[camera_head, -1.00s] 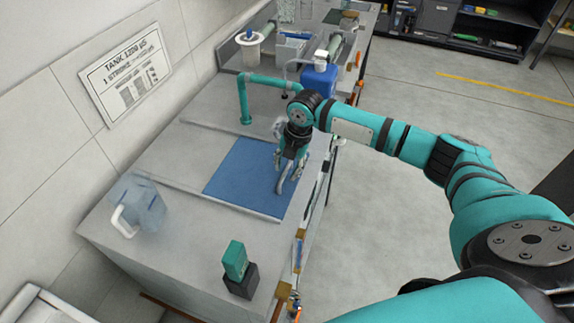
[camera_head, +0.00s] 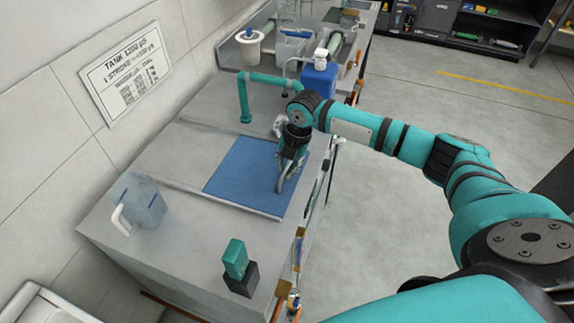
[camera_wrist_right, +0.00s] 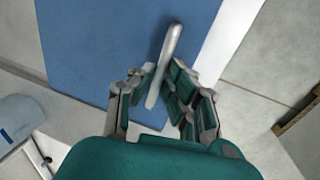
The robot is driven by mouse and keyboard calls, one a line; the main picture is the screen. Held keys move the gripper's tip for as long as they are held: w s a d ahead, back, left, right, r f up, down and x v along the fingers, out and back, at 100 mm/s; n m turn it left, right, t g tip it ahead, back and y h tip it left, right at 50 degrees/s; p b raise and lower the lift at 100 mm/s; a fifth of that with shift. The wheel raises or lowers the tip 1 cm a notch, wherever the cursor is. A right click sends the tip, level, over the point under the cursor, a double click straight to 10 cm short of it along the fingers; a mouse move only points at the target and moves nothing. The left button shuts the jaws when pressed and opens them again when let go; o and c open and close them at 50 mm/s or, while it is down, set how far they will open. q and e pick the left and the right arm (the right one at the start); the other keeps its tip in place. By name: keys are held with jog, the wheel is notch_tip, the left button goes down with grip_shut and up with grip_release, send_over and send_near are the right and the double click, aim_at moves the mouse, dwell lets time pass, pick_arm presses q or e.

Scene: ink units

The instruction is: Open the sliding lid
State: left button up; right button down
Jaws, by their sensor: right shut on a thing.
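The sliding lid is a flat blue panel (camera_head: 232,176) set in the grey top of the tank (camera_head: 130,183). In the wrist view the blue lid (camera_wrist_right: 85,55) fills the upper middle, with a pale strip along its right edge. A light grey bar handle (camera_wrist_right: 170,47) stands on the lid. My right gripper (camera_head: 279,187) is over the lid's right part, pointing down. In the wrist view my right gripper (camera_wrist_right: 160,78) is shut on the handle, with fingers on both sides of it. In the head view the gripper mostly hides the handle. My left gripper is out of view.
A translucent jug (camera_head: 143,203) and a small teal-and-black block (camera_head: 237,267) stand on the near tank top. A teal pipe (camera_head: 243,100) rises behind the lid. A blue container (camera_head: 318,77) stands behind my right wrist. Open floor lies to the right.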

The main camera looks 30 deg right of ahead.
jog(key=w+a+b, duration=0.1)
jog(key=w+a, duration=0.2)
jog(key=w, duration=0.1)
jog(key=w+a+b, duration=0.2)
jog(key=w+a, duration=0.1)
jog(key=a, duration=0.1)
jog(key=shift+w+f, duration=0.15)
jog(key=shift+w, duration=0.25)
jog(key=b, duration=0.5)
send_over(223, 160)
jog(key=s+d, duration=0.2)
jog(key=shift+s, duration=0.2)
jog(key=shift+w+a+b, duration=0.35)
jog(key=shift+w+a, duration=0.25)
jog(key=shift+w, duration=0.1)
jog(key=shift+r, duration=0.2)
jog(key=c, duration=1.4)
grip_release()
